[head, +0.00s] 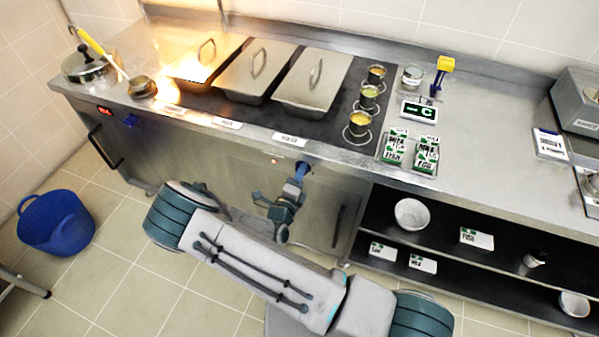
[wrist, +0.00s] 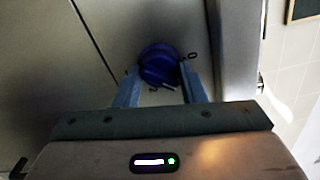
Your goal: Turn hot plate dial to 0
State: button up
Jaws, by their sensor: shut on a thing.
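The hot plate dial (wrist: 158,62) is a round dark blue knob on the counter's front panel, seen in the wrist view. My gripper (wrist: 158,88) is shut on it, with one blue finger on each side. A small 0-like mark (wrist: 192,56) shows on the panel right of the knob; a few other marks near it are too small to read. The knob's pointer direction is unclear. In the head view my gripper (head: 300,168) is at the counter's front edge, and it hides the dial there.
A second blue knob (head: 130,120) and a red display (head: 104,110) are on the front panel at left. Lidded steel pans (head: 312,80) and soup cups (head: 360,122) stand on the dark hot plate. Flames rise by the leftmost pan (head: 190,70). A blue bucket (head: 55,222) stands on the floor.

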jog(key=shift+a+n+p, duration=0.1)
jog(key=shift+n+p, duration=0.9)
jog(key=shift+n, duration=3.2)
jog(key=o, duration=1)
jog(key=b+v, duration=0.2)
jog(key=v, duration=1.2)
jog(key=shift+w+r, duration=0.15)
